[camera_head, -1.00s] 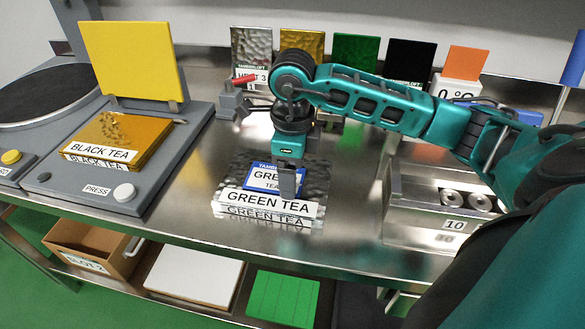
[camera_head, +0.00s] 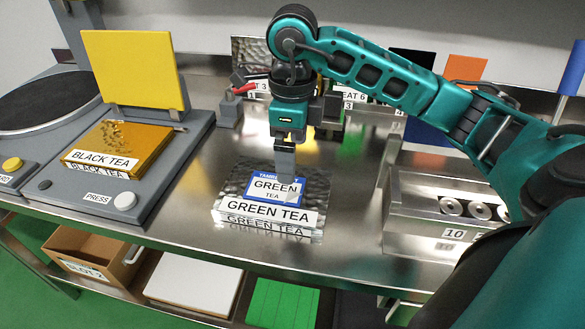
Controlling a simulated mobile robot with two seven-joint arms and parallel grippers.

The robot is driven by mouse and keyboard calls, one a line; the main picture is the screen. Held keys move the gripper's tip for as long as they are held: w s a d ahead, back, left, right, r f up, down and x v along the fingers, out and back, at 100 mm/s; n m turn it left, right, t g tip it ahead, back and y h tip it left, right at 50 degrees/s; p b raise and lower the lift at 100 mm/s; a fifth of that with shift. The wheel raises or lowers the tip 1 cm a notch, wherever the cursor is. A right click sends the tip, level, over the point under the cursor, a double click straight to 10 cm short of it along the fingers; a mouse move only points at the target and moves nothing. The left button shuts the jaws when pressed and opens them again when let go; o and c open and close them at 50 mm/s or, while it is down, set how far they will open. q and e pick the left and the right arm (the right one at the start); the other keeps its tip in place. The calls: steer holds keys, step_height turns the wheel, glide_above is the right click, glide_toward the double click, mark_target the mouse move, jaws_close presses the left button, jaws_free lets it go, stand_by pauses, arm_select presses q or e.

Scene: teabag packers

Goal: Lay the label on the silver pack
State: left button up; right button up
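The silver pack (camera_head: 312,187) lies on the metal bench with a white GREEN TEA strip on its front. The blue-edged white label (camera_head: 273,189), reading GREEN TEA, lies on the pack's top face. My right gripper (camera_head: 284,172) is above the label's back edge, pointing down. My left gripper is not in view.
A metal tray (camera_head: 405,222) with rolls stands at right. Coloured panels (camera_head: 465,68) stand along the back. Bench between pack and tray is clear.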

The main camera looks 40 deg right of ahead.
steer(key=shift+r+p, duration=0.35)
steer(key=shift+r, duration=2.05)
